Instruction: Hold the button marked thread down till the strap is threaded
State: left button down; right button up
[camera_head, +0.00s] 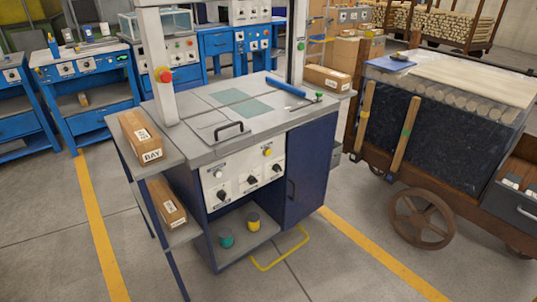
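A grey-topped machine (190,143) with two upright posts stands in the middle. Its front panel (238,180) carries a white button (219,174), a yellow button (267,152) and several black knobs, one of them low at the left (221,195). A red button (163,75) is on the left post (153,50) and a green one (301,46) on the right post. Labels are too small to read, so I cannot tell which button is marked thread. I cannot make out a strap. Neither of my grippers is in view.
Cardboard boxes sit on the left side shelves (141,138). A blue roll (285,88) lies on the top. A yellow loop (280,250) sticks out low in front. A wheeled cart (420,210) stands right. The front floor is clear.

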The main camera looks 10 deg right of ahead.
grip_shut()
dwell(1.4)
